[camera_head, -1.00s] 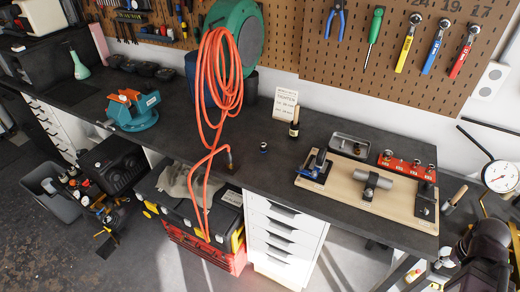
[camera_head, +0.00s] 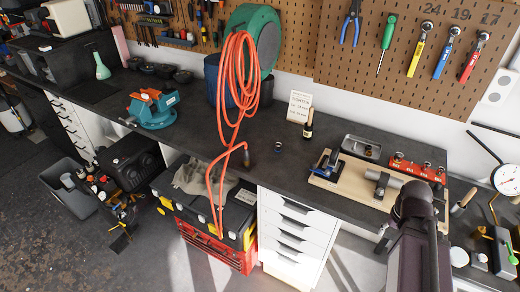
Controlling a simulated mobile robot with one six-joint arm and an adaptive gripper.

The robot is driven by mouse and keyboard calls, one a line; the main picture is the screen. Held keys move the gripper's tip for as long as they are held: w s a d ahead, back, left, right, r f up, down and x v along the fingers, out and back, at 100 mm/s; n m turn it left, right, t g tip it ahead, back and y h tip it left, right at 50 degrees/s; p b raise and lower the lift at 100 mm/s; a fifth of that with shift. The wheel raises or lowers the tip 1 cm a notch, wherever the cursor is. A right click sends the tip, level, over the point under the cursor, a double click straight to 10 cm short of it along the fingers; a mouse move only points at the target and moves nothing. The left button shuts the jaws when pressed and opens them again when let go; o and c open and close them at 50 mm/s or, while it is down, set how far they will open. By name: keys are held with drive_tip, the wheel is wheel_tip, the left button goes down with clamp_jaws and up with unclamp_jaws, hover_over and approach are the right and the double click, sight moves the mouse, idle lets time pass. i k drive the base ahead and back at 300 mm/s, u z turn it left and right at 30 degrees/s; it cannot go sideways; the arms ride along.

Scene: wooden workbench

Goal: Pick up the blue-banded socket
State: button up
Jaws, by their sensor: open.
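The blue-banded socket (camera_head: 278,147) is a small dark cylinder with a bluish band. It stands alone on the dark workbench (camera_head: 330,190), right of the orange hose's end and left of the wooden fixture board. Its fine detail is too small to tell. Part of my dark arm (camera_head: 413,215) rises at the lower right, in front of the board's right end. It is well apart from the socket. My gripper cannot be made out in this view.
An orange hose (camera_head: 238,80) hangs from a green reel and trails over the bench edge. A sign (camera_head: 299,106) and a small dark bottle-like item (camera_head: 308,124) stand behind the socket. The fixture board (camera_head: 333,184) and a red socket rail (camera_head: 418,172) lie right. Bench around the socket is clear.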

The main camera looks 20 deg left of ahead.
sight(278, 145)
drive_tip(key=u, duration=0.95)
drive_tip(key=k, duration=0.95)
drive_tip(key=z, duration=0.05)
drive_tip(key=i, duration=0.95)
drive_tip(key=u, duration=0.05)
